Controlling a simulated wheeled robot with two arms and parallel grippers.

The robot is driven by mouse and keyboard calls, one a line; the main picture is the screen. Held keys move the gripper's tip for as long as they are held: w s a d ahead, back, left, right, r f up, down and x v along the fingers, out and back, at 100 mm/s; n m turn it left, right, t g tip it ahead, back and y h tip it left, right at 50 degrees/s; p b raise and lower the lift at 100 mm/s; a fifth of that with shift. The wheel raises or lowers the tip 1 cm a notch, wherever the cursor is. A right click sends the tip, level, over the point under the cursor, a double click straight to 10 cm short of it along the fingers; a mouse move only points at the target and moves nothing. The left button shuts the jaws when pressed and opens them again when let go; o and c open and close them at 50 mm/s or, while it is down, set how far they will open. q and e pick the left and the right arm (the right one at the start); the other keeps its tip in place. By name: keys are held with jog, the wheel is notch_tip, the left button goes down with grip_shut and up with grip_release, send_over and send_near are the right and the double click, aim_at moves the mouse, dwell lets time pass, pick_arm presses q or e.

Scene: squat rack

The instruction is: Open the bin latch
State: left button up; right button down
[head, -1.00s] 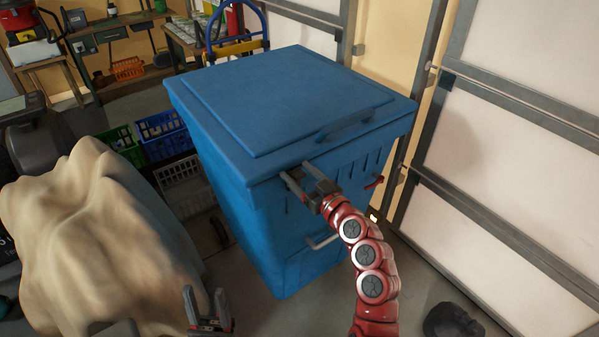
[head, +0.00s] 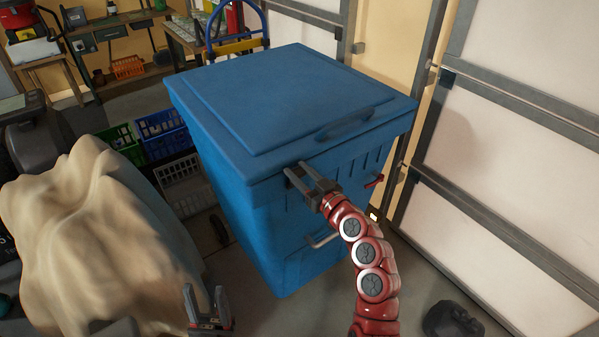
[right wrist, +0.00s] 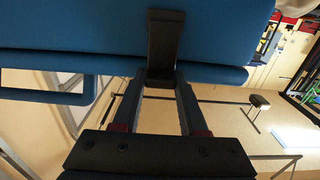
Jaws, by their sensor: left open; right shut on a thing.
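The large blue bin (head: 265,225) stands in the middle of the head view with its lid (head: 290,95) down. My right gripper (head: 297,170) is at the front edge of the lid, on its left half. In the right wrist view the dark bin latch (right wrist: 165,40) hangs over the blue edge, and my right gripper (right wrist: 160,84) is shut on its end. In the head view the latch is hidden by the fingers. My left gripper (head: 207,297) is open and empty, low in front of the bin and apart from it.
A beige cloth-covered heap (head: 85,235) lies left of the bin. Green and blue crates (head: 162,135) stand behind it. A panelled door (head: 520,150) stands at the right.

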aim_at(301, 177)
dwell(0.8)
jog(key=shift+f+b, duration=0.2)
jog(key=shift+b, duration=0.25)
jog(key=shift+s+d+f+t+y+b, duration=0.35)
jog(key=shift+t+y+b, duration=0.45)
jog(key=shift+b, duration=4.4)
jog(key=shift+s+d+f+t+y+b, duration=0.2)
jog(key=shift+s+f+t+y+b, duration=0.55)
jog(key=shift+b, duration=4.5)
jog(key=shift+d+t+y+b, duration=0.35)
jog(key=shift+t+b, duration=0.8)
jog(key=shift+b, duration=4.05)
jog(key=shift+c, duration=2.2)
grip_release()
jog(key=shift+s, duration=0.1)
